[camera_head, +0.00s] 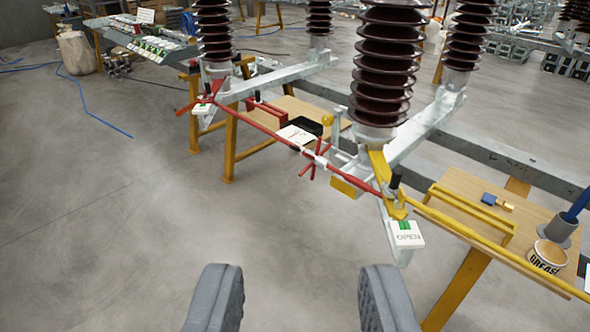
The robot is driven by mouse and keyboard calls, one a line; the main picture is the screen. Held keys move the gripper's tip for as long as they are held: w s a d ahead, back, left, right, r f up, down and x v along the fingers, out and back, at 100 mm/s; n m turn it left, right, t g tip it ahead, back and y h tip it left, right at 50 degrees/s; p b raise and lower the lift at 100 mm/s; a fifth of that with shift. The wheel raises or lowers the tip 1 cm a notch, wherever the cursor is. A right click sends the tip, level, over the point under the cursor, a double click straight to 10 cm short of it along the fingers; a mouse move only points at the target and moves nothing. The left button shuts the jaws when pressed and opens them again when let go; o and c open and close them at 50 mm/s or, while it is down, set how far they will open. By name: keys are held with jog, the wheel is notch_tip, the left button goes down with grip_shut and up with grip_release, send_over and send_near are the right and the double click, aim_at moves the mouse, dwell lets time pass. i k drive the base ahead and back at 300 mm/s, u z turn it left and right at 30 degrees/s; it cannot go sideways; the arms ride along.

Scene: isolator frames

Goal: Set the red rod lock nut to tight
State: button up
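The red rod (262,128) runs slantwise below the brown ribbed insulators, from the left insulator base to the right one. A fitting with red spokes and a pale hub (319,161) sits partway along it; it looks like the lock nut, but whether it is loose or tight is too small to tell. My gripper (302,285) shows two grey padded fingers at the bottom, wide apart with only floor between them. It is open, empty and apart from the rod, which lies farther off and above the fingers in the picture.
A white plate marked OPEN (407,236) hangs below the right insulator. A yellow rod (490,248) extends right over a wooden table (455,183) with a grease tub (547,257). Yellow trestle legs (230,145) stand left. Floor (130,220) is clear at left.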

aim_at(300, 149)
jog(key=u, duration=0.1)
jog(key=k, duration=0.65)
jog(key=z, duration=0.45)
jog(key=i, duration=2.15)
jog(key=u, duration=0.7)
